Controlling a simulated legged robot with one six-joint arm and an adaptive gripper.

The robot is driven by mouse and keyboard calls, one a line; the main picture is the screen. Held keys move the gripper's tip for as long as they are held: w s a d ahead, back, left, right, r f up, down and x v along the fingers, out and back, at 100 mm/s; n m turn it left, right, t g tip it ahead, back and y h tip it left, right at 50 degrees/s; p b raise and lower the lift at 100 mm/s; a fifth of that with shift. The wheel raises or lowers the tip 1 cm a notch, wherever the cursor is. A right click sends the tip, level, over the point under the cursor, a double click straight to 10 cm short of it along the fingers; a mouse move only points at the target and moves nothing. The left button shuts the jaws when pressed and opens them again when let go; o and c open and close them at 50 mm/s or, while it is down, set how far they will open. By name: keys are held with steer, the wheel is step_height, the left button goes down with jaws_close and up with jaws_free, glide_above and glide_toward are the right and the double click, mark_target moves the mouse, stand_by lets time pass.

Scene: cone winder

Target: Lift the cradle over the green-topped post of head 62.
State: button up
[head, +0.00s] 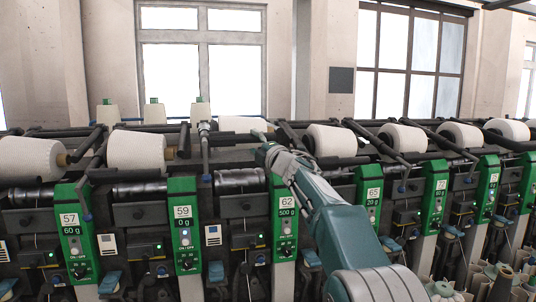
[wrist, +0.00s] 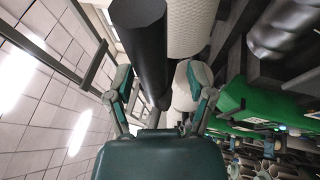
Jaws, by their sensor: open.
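The green-topped post of head 62 (head: 284,212) stands upright near the middle of the head view, with "62" on its white label. Its white yarn cone (head: 238,124) lies behind it, partly hidden by my arm. My gripper (head: 265,150) is just above and left of the post's top. In the wrist view, my open gripper (wrist: 157,76) has one finger on each side of a thick black bar (wrist: 141,40), apparently the cradle's handle. I cannot tell whether the fingers touch it. A white cone (wrist: 191,26) shows beside the bar.
Neighbouring posts, 59 (head: 184,228) on the left and 65 (head: 369,205) on the right, stand close by with cones and black cradle bars. A green post top (wrist: 240,90) is right of my gripper in the wrist view. Windows (head: 202,60) are behind.

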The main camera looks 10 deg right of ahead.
steer(key=v, duration=1)
steer(key=shift+s+d+f, duration=0.15)
steer(key=shift+s+f, duration=0.05)
steer(key=shift+s, duration=0.05)
stand_by(0.3)
stand_by(0.4)
steer(key=s+d+f+m+g+h, duration=0.1)
steer(key=s+f+m+g+h, duration=0.1)
steer(key=s+f+m+h, duration=0.45)
steer(key=s+d+f+m+g+h, duration=0.15)
steer(key=s+m+h, duration=0.25)
steer(key=s+m, duration=0.55)
steer(key=s+a+f+m+g, duration=0.2)
steer(key=s+f+g, duration=0.1)
steer(key=s+f, duration=0.3)
steer(key=s+a+f+m+g+y, duration=0.1)
steer(key=s+a+f+m+g, duration=0.1)
steer(key=s+f, duration=0.4)
steer(key=s+a+f+m+g+y, duration=0.1)
steer(key=s+a+f+m+g, duration=0.1)
steer(key=s+f+m+g, duration=0.2)
steer(key=s+f+g, duration=0.1)
steer(key=s+f, duration=0.2)
steer(key=s, duration=0.4)
steer(key=shift+s+a, duration=0.35)
steer(key=shift+o, duration=0.4)
steer(key=shift+f, duration=0.1)
